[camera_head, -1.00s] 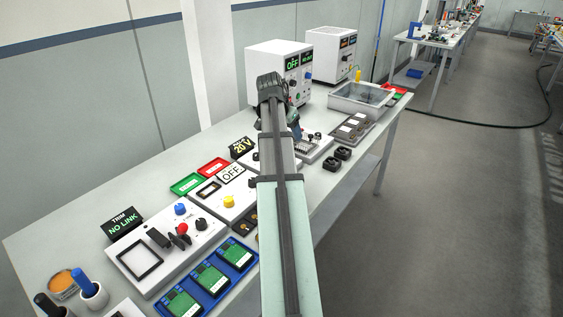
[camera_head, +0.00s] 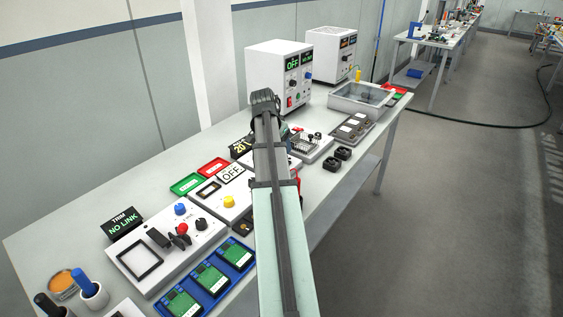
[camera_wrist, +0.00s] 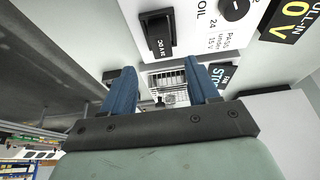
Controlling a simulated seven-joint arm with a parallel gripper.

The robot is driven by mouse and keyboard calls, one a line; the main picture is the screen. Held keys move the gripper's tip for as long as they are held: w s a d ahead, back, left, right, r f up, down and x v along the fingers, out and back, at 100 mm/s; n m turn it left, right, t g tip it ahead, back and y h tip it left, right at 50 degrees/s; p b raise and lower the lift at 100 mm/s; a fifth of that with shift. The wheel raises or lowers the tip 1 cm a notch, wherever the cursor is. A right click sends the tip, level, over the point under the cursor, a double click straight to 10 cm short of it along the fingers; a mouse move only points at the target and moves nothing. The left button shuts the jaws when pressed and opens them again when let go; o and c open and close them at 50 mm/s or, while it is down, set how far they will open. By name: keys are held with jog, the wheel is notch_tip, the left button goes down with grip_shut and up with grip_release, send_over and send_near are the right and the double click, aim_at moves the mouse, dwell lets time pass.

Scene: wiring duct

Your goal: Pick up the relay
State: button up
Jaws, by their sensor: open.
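A black block with white lettering, which looks like the relay (camera_wrist: 157,33), shows near the top of the wrist view. It lies on a white panel (camera_wrist: 196,38) with printed text and a round black knob. My gripper (camera_wrist: 164,84) has two blue fingers, spread apart with nothing gripped between them. The block appears beyond the fingertips, apart from them. In the head view my own arm hides the gripper and the relay.
A white gridded unit (camera_wrist: 168,78) shows between the fingers. In the head view, two black parts (camera_head: 337,158) stand near the front edge, a grey bin (camera_head: 362,97) at the far end, and a white OFF box (camera_head: 279,75) behind. A blue tray (camera_head: 209,280) with green boards is nearer.

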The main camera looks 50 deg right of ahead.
jog(key=shift+w+d+f, duration=0.1)
jog(key=shift+f, duration=0.8)
jog(key=shift+x, duration=1.85)
jog(key=shift+w+f, duration=0.1)
grip_shut()
